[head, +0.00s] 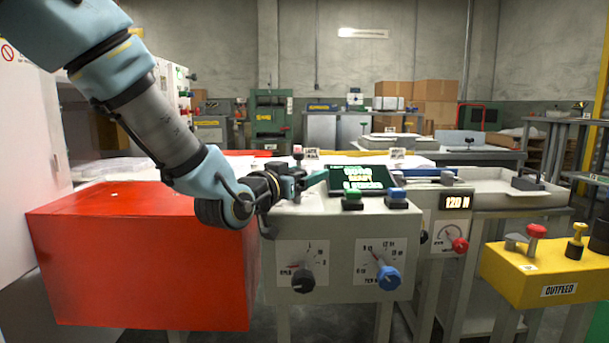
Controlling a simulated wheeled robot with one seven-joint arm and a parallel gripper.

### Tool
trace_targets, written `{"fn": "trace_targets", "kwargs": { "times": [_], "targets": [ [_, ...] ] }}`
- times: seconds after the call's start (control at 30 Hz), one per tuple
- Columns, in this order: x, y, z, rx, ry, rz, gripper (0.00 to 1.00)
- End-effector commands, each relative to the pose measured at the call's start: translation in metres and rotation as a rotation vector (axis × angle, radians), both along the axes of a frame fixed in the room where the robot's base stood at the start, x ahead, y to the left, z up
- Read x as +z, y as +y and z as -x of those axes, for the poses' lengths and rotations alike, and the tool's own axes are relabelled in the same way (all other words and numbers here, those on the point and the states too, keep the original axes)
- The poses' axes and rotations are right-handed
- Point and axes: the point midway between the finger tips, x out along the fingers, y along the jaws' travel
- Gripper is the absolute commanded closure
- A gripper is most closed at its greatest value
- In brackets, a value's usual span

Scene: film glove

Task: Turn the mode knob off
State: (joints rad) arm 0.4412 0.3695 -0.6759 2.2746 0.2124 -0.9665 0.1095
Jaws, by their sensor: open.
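A grey-white control box (338,235) stands in the middle of the head view. Its front face has a black knob (303,280) on a dial plate at the left and a blue knob (388,277) on a dial plate at the right. The small print by both is too blurred to read surely, so I cannot tell from labels which is the mode knob. My gripper (312,181) is open, above the box's top left part, higher than both knobs and apart from them. Its fingers point right, towards the screen.
A large red box (140,255) stands at left under my arm. At right are a red knob (460,245) and a yellow outfeed box (555,270).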

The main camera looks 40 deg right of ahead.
Motion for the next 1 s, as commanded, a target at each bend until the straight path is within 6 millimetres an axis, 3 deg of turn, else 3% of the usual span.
{"fn": "trace_targets", "kwargs": {
  "times": [0.2,0.9,1.0],
  "targets": [
    [0.0001,-0.0001,-0.0001,0.000,0.000,0.000,0.19],
    [0.0002,0.0003,-0.0001,0.000,0.000,0.000,0.98],
    [0.0001,0.0003,-0.0001,0.001,0.000,0.000,1.00]
  ]
}}
